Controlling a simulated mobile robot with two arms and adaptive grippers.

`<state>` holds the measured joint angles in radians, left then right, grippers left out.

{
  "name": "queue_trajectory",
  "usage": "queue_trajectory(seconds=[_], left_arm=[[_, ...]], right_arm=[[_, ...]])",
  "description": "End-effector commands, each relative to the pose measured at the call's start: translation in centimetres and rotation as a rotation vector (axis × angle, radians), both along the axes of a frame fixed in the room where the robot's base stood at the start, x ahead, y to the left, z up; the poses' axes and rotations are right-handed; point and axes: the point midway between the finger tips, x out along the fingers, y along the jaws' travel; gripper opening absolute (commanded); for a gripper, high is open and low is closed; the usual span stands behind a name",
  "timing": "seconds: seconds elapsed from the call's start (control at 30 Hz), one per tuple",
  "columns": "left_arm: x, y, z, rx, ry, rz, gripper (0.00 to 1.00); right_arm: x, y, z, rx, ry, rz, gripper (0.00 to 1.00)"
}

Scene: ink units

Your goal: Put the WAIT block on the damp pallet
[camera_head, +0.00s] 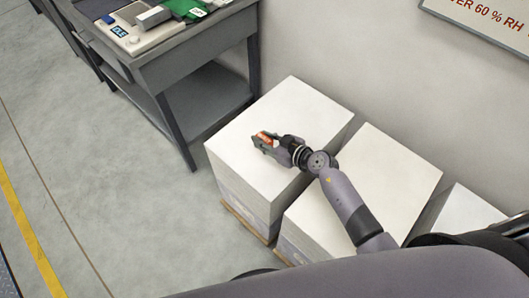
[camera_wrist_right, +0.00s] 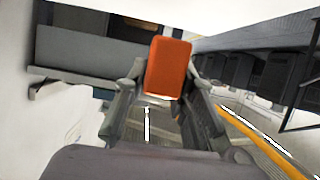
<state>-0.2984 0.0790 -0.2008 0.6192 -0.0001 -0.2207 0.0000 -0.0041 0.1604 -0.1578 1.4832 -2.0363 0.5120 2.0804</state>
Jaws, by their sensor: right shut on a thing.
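The orange block (camera_head: 264,138) is between the fingers of my right gripper (camera_head: 264,143). Faint light marks show on it in the head view, too small to read. In the right wrist view the orange block (camera_wrist_right: 168,66) stands between both fingertips, its plain face toward the camera. My right gripper is shut on it, over the top of the left white stack (camera_head: 285,112). I cannot tell whether the block touches the stack. A wooden pallet edge (camera_head: 243,220) shows under this stack. No mark in view tells which pallet is damp. My left gripper is not in view.
A second white stack (camera_head: 385,172) stands close to the right, under my right arm, and a third (camera_head: 468,212) beyond it. A grey table (camera_head: 190,62) with devices and a green item (camera_head: 184,8) stands at upper left. A wall sign (camera_head: 490,18) hangs upper right. The left floor is clear.

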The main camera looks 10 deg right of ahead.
Motion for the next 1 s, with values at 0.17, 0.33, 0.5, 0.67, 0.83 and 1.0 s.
queue_trajectory(seconds=[0.17,0.33,0.5,0.67,0.83,1.0], left_arm=[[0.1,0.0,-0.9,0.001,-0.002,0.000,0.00],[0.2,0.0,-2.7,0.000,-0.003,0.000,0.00],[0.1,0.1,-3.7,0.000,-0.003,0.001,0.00],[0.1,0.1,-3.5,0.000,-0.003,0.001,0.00],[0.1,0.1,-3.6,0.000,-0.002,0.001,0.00],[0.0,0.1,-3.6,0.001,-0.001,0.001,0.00]], right_arm=[[0.1,0.0,-1.3,0.001,-0.003,0.000,0.00],[0.0,0.0,-3.9,0.000,0.000,0.001,0.00],[0.1,0.0,-5.4,0.000,-0.002,0.000,0.00],[0.1,0.0,-5.1,0.001,-0.002,0.000,0.00],[0.0,0.0,-5.4,0.002,-0.001,0.000,0.00],[0.0,0.0,-5.4,0.001,-0.002,0.000,0.34]])
